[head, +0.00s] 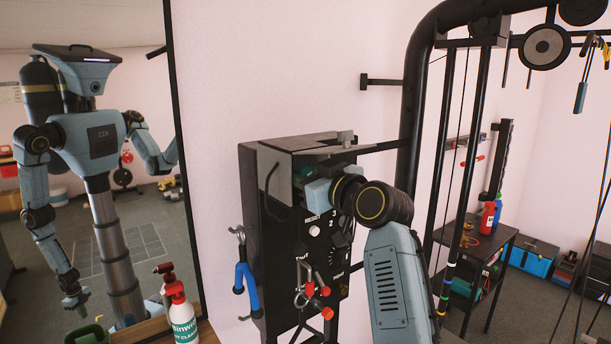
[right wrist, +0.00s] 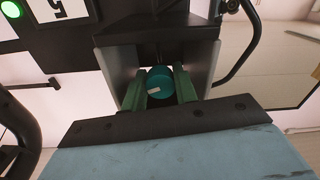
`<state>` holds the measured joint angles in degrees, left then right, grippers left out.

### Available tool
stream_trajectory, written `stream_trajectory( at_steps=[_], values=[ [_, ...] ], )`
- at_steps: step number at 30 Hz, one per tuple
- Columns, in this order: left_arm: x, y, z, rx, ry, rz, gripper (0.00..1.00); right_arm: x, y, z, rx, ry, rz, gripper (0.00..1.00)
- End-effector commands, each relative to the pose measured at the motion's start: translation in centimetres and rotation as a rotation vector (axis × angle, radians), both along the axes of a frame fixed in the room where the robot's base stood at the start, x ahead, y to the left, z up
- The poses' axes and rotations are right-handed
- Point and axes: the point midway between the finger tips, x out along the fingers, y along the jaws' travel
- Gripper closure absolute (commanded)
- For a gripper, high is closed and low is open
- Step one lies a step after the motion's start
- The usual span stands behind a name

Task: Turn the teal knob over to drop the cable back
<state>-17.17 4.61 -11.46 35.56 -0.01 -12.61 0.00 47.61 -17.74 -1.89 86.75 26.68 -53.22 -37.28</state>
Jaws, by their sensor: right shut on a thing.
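The teal knob (right wrist: 159,79), round with a small white mark, shows in the right wrist view inside a recess between two grey side plates. My right gripper (right wrist: 160,92) is shut on it, with a green finger on each side. My left gripper is not directly in view. I cannot pick out which cable belongs to the knob.
Red-handled clips (head: 318,287) and a blue-handled tool (head: 245,275) hang on the box. A black cable machine frame (head: 411,110) stands close on the right. A spray bottle (head: 180,315) stands at lower left beside a mirror that reflects me.

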Motion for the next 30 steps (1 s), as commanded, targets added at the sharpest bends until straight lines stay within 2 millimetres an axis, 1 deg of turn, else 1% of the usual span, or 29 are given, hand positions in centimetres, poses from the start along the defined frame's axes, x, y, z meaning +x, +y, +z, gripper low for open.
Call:
stream_trajectory(
  at_steps=[8,14,24,30],
  values=[
    [0.0,0.0,0.9,0.000,0.000,0.000,1.00,0.0,0.0,0.1,0.088,0.066,0.001,0.94],
    [0.0,0.0,1.5,0.000,0.000,0.000,1.00,0.0,0.0,0.1,0.219,0.159,0.001,0.94],
    [0.0,0.0,1.5,0.000,0.000,0.000,1.00,-0.1,0.1,0.1,0.463,0.334,0.001,0.94],
    [0.0,0.0,1.5,0.000,0.000,0.000,1.00,-0.1,0.1,0.1,0.575,0.416,0.001,0.94]
  ],
)
